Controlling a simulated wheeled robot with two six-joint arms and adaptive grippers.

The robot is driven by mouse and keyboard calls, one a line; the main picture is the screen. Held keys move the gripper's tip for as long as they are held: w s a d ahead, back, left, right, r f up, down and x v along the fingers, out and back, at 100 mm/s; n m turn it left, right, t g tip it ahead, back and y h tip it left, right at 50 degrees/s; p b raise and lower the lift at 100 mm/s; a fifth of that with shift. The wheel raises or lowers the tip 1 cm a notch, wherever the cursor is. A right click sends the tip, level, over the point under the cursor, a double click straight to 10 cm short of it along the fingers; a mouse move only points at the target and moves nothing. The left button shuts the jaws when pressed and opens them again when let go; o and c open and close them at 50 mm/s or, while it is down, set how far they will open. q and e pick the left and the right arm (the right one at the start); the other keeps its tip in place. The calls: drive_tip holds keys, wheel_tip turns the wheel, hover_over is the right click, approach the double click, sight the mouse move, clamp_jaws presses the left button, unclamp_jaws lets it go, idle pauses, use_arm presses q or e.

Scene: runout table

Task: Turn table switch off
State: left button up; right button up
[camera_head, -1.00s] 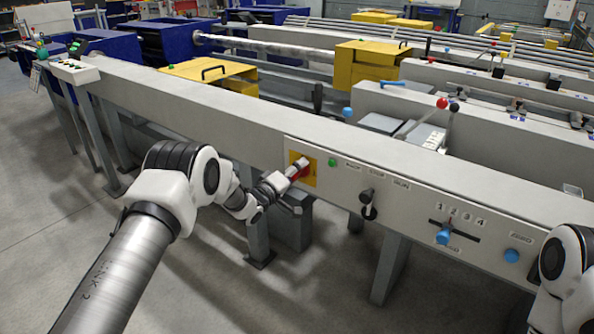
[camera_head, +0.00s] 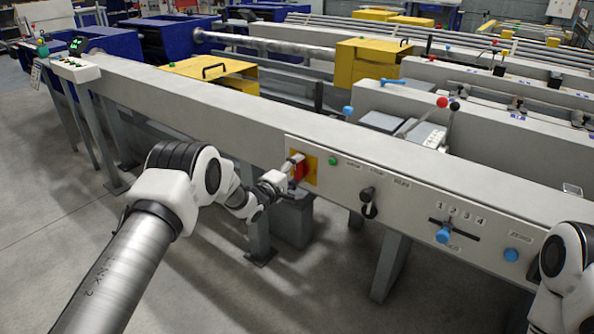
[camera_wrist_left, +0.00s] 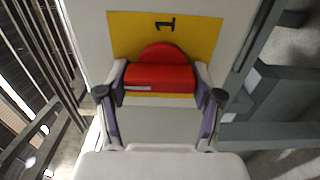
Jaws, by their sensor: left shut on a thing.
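The table switch is a red rotary handle (camera_head: 299,171) on a yellow plate (camera_head: 309,176), set in the front panel of the long grey table. In the left wrist view the red handle (camera_wrist_left: 158,77) lies crosswise between my fingers, with a yellow plate (camera_wrist_left: 195,35) and a dark mark like a "1" behind it. My left gripper (camera_head: 294,168) is at the switch. In the left wrist view its fingers (camera_wrist_left: 160,92) are shut on the two ends of the red handle. My right arm shows at the lower right edge, but its gripper is out of view.
Right of the switch on the same panel are a green button (camera_head: 333,161), a black knob (camera_head: 367,196), a blue slider knob (camera_head: 443,235) and a blue button (camera_head: 511,255). The grey table (camera_head: 190,115) runs across the scene. Open floor lies in front.

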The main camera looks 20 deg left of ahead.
use_arm(q)
drive_tip(key=o, duration=1.1)
drive_tip(key=shift+o, duration=0.2)
drive_tip(key=v, duration=1.2)
